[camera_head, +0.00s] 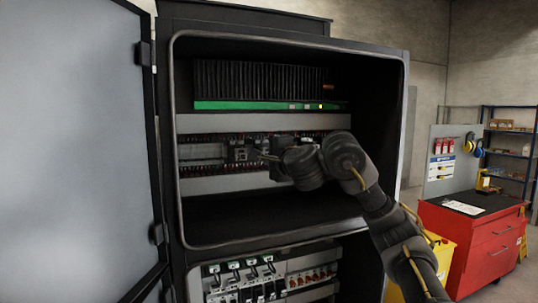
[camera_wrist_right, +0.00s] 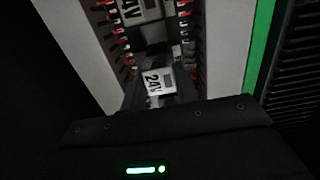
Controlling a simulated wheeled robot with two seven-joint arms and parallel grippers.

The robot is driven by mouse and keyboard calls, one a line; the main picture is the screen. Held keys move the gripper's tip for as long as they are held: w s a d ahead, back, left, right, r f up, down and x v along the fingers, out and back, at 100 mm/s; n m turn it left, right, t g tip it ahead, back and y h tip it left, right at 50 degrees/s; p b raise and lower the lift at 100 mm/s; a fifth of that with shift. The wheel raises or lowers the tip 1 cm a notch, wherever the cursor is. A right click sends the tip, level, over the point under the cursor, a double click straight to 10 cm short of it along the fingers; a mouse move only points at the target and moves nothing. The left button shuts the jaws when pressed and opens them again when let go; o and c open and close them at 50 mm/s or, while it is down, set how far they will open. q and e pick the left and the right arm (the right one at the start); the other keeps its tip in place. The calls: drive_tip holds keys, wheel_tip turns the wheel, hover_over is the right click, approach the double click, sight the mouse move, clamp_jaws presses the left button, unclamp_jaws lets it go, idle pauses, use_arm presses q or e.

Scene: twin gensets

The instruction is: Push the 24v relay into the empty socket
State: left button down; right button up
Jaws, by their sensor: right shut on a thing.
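My right gripper (camera_head: 264,156) reaches into the open cabinet, at the relay row between two wiring ducts. In the right wrist view the gripper (camera_wrist_right: 158,92) is shut on a relay with a white "24V" label (camera_wrist_right: 157,81). Dark gripper parts flank the relay and hide its sides and base. Another relay labelled "24V" (camera_wrist_right: 138,10) sits farther along the same row, between red-tipped wires. The empty socket cannot be made out, and I cannot tell whether the held relay touches a socket. My left gripper is not in view.
The cabinet door (camera_head: 75,150) stands open at the left. A green-edged finned unit (camera_head: 265,104) is above the upper duct (camera_head: 250,123). Breakers (camera_head: 245,285) fill the lower bay. A red tool cabinet (camera_head: 480,245) and yellow bin stand to the right.

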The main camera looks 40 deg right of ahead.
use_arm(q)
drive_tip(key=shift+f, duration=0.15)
use_arm(e)
drive_tip(key=shift+w, duration=0.1)
drive_tip(key=o, duration=1.1)
